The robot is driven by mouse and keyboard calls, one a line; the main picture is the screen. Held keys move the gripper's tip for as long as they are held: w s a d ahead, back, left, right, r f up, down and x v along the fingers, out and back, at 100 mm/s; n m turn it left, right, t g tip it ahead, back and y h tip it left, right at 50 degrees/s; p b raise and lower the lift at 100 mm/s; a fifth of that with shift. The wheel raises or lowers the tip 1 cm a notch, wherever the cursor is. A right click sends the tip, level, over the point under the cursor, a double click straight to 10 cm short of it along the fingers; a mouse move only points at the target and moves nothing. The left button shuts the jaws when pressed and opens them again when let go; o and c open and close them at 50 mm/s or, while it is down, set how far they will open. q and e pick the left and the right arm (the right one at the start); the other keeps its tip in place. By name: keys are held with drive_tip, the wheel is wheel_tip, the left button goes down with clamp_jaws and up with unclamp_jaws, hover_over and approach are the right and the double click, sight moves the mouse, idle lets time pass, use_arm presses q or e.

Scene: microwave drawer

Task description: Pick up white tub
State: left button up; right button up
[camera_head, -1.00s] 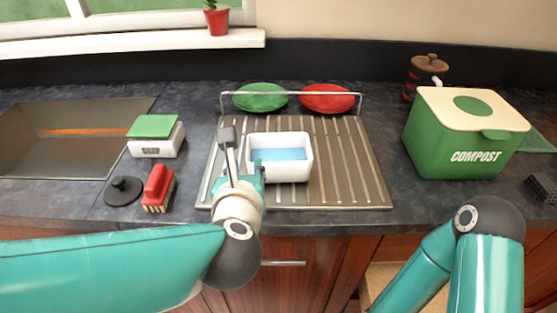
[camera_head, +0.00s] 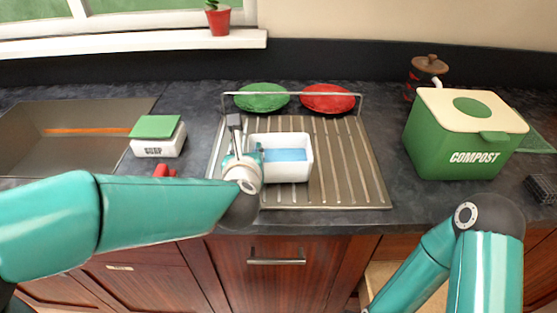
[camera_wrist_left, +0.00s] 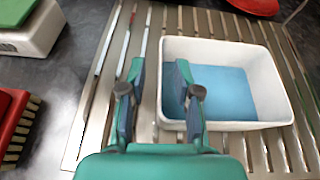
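The white tub (camera_head: 290,172) stands upright on the metal draining board (camera_head: 345,165), with a blue area inside it. My left gripper (camera_head: 240,148) is at the tub's left side, partly hidden by its own wrist. In the left wrist view the tub (camera_wrist_left: 215,52) is to the right of centre. There the left gripper (camera_wrist_left: 160,70) has its two fingers apart, one outside the tub's left wall and the other overlapping that wall and the inside. Whether the fingers touch the wall cannot be told. My right gripper is out of view; only part of its arm shows.
A wire rack with a green plate (camera_head: 262,97) and a red plate (camera_head: 327,98) stands behind the tub. A green compost bin (camera_head: 455,135) is at the right. A soap box (camera_head: 158,140) and a red brush (camera_wrist_left: 12,115) are to the left. The draining board right of the tub is clear.

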use_arm(q)
clamp_jaws()
drive_tip(key=shift+r, duration=0.2)
idle(0.3)
